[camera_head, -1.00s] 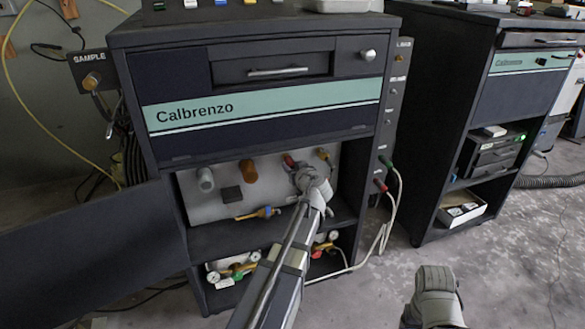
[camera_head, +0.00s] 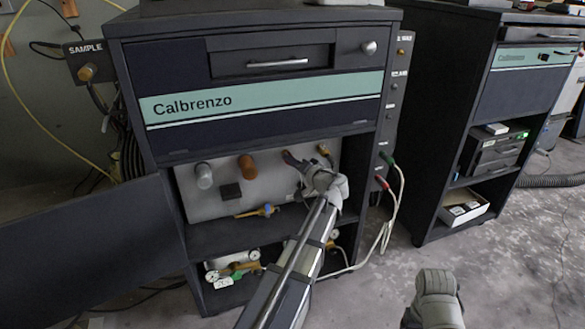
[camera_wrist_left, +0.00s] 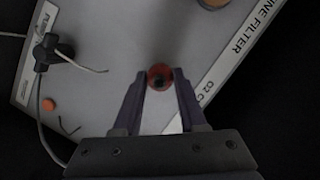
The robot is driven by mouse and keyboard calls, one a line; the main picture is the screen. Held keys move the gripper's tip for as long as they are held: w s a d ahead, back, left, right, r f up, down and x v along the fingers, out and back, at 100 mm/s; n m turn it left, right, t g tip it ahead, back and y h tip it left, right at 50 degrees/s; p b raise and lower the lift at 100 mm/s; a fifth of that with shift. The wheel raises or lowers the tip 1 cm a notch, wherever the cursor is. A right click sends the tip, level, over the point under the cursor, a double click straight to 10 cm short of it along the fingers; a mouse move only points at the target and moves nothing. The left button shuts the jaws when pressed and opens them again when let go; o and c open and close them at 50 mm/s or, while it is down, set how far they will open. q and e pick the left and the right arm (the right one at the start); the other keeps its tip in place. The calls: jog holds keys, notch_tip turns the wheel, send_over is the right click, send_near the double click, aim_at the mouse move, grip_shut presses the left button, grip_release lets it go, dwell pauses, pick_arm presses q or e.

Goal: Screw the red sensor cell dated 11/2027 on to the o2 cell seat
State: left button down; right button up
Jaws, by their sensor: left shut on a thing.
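My left gripper (camera_head: 288,158) reaches into the open lower bay of the Calbrenzo cabinet, in front of the pale panel (camera_head: 222,205). In the left wrist view the gripper (camera_wrist_left: 160,80) is shut on a round red cell (camera_wrist_left: 160,76) with a dark centre, seen end-on. Its date cannot be read. Part of a label (camera_wrist_left: 208,92) starting "O2 C" shows on the panel to the right of the fingers. The seat itself is not seen, and I cannot tell whether the cell touches it. In the head view the cell is hidden.
A grey-white cylinder (camera_head: 204,176) and an orange-brown cylinder (camera_head: 247,167) stick out of the panel left of the gripper. A brass fitting (camera_head: 324,150) is close on the right. An open door (camera_head: 85,240) extends left. Cables hang at the cabinet's right side.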

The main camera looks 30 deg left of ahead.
pick_arm(q)
jog(key=m, duration=0.1)
jog(key=m+y+b, duration=0.1)
jog(key=m+b, duration=0.1)
jog(key=m, duration=0.1)
jog(key=shift+s+a+f+y, duration=0.15)
jog(key=shift+a+f+y, duration=0.1)
jog(key=shift+y, duration=0.15)
jog(key=m+y+b, duration=0.1)
jog(key=m+b, duration=0.1)
jog(key=m, duration=0.2)
jog(key=shift+s+b, duration=0.1)
jog(key=shift+b, duration=0.25)
jog(key=m+t+y+b, duration=0.1)
jog(key=m+b, duration=0.1)
jog(key=m, duration=0.2)
jog(key=shift+r+m, duration=0.1)
jog(key=shift+m, duration=0.2)
jog(key=shift+r+m+t, duration=0.25)
jog(key=shift+m+t, duration=0.05)
jog(key=shift+m, duration=0.5)
jog(key=c, duration=0.8)
grip_release()
jog(key=shift+r, duration=0.1)
jog(key=o, duration=0.4)
jog(key=shift+d, duration=0.1)
